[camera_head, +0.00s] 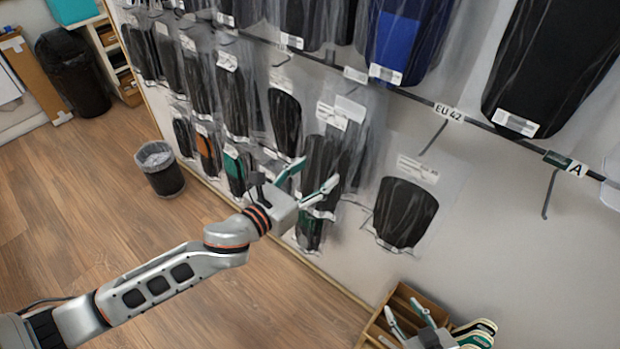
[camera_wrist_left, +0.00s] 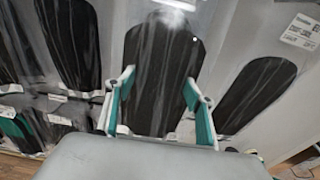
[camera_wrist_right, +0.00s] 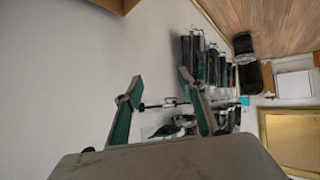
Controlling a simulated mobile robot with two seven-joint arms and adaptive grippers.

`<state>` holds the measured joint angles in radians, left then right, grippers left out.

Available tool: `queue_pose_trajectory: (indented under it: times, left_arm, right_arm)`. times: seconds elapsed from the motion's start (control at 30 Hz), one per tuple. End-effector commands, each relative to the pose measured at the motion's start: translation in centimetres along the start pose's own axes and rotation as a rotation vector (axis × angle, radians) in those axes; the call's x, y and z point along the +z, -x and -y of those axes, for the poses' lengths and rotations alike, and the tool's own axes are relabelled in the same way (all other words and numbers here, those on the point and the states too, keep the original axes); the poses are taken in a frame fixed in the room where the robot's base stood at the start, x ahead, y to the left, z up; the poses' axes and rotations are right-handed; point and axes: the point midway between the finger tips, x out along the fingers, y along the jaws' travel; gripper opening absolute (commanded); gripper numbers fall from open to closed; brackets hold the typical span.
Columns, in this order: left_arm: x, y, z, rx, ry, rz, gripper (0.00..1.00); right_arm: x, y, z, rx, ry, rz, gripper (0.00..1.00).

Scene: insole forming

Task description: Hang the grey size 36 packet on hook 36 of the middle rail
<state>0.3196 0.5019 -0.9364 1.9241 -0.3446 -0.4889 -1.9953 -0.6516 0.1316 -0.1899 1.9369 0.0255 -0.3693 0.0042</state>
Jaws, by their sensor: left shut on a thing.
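My left gripper (camera_head: 306,180) is at the wall display, its fingers shut on a clear packet with a dark grey insole (camera_head: 318,158). In the left wrist view the held packet (camera_wrist_left: 160,75) hangs upright between the fingers (camera_wrist_left: 157,95). Its printed size is not readable. A rail (camera_head: 400,92) crosses the wall above, with hooks and tags, one reading EU 42 (camera_head: 449,109). No tag reading 36 can be made out. My right gripper (camera_head: 408,312) is low near the wall, open and empty; its parted fingers also show in the right wrist view (camera_wrist_right: 160,105).
Several packets hang around the held one, including a dark one (camera_head: 405,212) on its right. A bare hook (camera_head: 549,195) sticks out at the right. A wooden box (camera_head: 375,330) stands below, beside my right gripper. A bin (camera_head: 160,170) stands left on open floor.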

Motion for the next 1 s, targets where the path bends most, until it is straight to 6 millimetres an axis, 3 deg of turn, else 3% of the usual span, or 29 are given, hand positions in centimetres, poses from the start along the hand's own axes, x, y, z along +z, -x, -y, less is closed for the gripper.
queue_pose_trajectory:
  times: [0.53, 1.0]
  left_arm:
    - [0.1, -3.0, 0.0, 0.000, -0.001, 0.002, 0.30]
    - [-0.6, -4.3, 0.0, 0.000, 0.000, 0.001, 0.30]
  right_arm:
    - [-0.5, -0.6, 1.4, -0.021, -0.003, -0.028, 0.40]
    - [-1.2, -0.4, 0.9, -0.017, 0.002, -0.037, 0.40]
